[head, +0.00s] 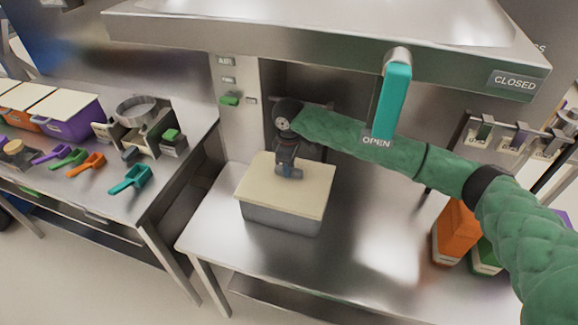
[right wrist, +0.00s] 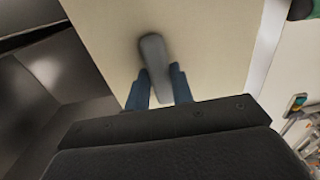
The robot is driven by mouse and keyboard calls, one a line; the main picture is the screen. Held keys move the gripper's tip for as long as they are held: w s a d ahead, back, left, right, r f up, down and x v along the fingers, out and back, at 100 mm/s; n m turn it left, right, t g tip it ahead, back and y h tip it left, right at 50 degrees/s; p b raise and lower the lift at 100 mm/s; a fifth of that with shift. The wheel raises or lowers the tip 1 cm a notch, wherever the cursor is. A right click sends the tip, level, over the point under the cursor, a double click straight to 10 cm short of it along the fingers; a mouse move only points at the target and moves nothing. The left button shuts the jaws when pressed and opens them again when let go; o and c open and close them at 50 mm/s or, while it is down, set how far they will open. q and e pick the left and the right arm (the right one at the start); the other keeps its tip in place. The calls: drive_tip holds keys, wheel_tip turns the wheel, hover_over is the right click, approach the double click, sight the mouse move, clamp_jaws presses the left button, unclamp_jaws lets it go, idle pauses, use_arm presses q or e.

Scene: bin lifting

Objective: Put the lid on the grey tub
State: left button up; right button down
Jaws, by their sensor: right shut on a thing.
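The grey tub (head: 278,217) stands on the steel table in the head view. The cream lid (head: 262,192) lies over its top and looks about level; whether it is fully seated I cannot tell. My right gripper (head: 289,174) points down at the middle of the lid and is shut on its grey handle. In the right wrist view the two blue fingers (right wrist: 158,88) sit on either side of the grey handle (right wrist: 155,55), with the cream lid (right wrist: 205,40) filling the view behind. My left gripper is not in view.
A steel hood with a teal handle (head: 393,95) hangs over the table. Orange (head: 455,232) and green containers stand at the right. A left bench holds coloured scoops (head: 130,180) and lidded bins, including a purple one (head: 72,125).

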drive_tip(key=shift+p, duration=0.45)
idle(0.5)
drive_tip(key=c, duration=0.6)
unclamp_jaws()
drive_tip(key=shift+r+p, duration=3.25)
drive_tip(key=shift+r, duration=0.25)
